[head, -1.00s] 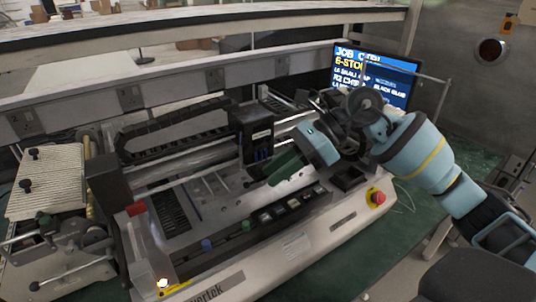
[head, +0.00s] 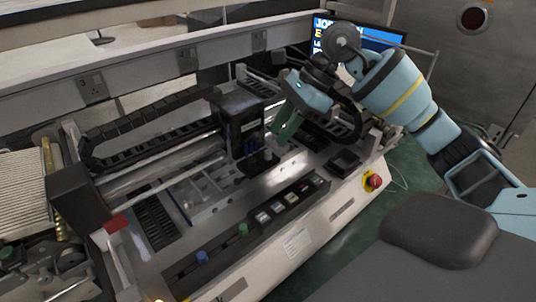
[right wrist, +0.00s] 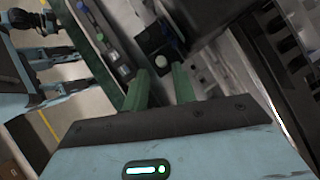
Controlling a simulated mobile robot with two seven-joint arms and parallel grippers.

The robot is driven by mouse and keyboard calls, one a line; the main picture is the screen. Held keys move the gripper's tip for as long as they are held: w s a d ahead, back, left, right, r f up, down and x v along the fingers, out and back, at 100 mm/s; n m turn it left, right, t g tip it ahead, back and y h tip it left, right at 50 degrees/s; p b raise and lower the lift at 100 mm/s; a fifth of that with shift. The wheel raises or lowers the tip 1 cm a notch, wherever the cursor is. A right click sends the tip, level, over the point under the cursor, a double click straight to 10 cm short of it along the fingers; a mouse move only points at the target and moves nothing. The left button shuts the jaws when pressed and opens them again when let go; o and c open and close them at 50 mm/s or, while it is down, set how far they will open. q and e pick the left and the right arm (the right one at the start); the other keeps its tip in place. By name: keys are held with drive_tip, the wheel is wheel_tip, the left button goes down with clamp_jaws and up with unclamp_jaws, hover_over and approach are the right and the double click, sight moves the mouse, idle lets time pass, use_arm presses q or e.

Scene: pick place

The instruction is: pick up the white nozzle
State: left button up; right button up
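The white nozzle shows in the right wrist view as a small white round tip (right wrist: 161,61) at a dark block. It lies just beyond and between the green fingertips of my right gripper (right wrist: 161,80). The fingers are apart, with nothing between them. In the head view my right gripper (head: 284,128) points down beside the black machine head (head: 240,125), close to its right side. I cannot make out the white nozzle in the head view. My left gripper is not in the head view.
The machine's front strip has a blue knob (head: 202,257), a green knob (head: 243,230) and several small buttons. A red stop button (head: 374,181) sits at its right end. A screen (head: 385,38) stands behind my right arm. A rail (head: 150,188) spans the machine's left half.

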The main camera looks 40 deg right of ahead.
sight(268, 151)
drive_tip(key=shift+d+p+x, duration=0.2)
drive_tip(key=shift+p+x, duration=0.15)
drive_tip(key=shift+x, duration=2.2)
drive_tip(key=shift+f, duration=0.15)
clamp_jaws()
